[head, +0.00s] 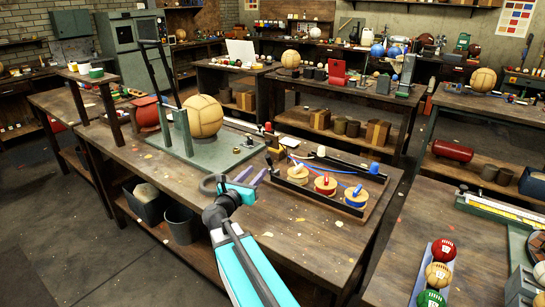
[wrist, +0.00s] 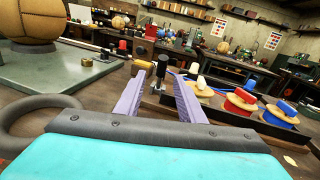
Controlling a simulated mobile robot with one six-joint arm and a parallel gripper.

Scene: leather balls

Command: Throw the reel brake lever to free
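My gripper (head: 250,175) is over the near workbench, its two purple fingers apart with nothing between them in the wrist view (wrist: 160,98). Beyond the fingertips stands a small upright black post (wrist: 161,68), with an orange-brown piece (wrist: 143,68) to its left. I cannot tell whether this post is the brake lever, or its setting. Three thread reels stand in a row on a dark-edged board: one with a white top (head: 299,173), one red (head: 325,185) and one blue (head: 356,196). They also show right of the fingers in the wrist view (wrist: 240,103).
A large tan leather ball (head: 203,116) sits on a green-grey plate (head: 180,151) with uprights, left of my gripper. Blue cord runs across the reel board. The bench front (head: 290,235) is mostly bare. Another bench with small balls (head: 438,275) stands at right.

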